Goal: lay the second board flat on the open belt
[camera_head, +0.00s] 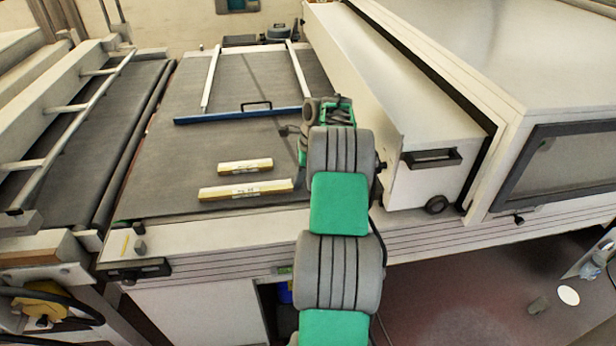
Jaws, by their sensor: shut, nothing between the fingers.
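Two pale wooden boards lie on the dark open belt (165,180) near its front: a shorter one (227,168) behind and a longer one (222,193) in front. Both look flat and roughly parallel, with a gap between them and a small label on each. I cannot tell which is the second board. My gripper (285,131) is small in the view, above and to the right of the boards, apart from them. It is shut and appears empty. My arm hides part of the belt's right side.
A long white housing (432,186) stands along the right. Another dark belt (85,165) runs at the left. The belt's front left is clear.

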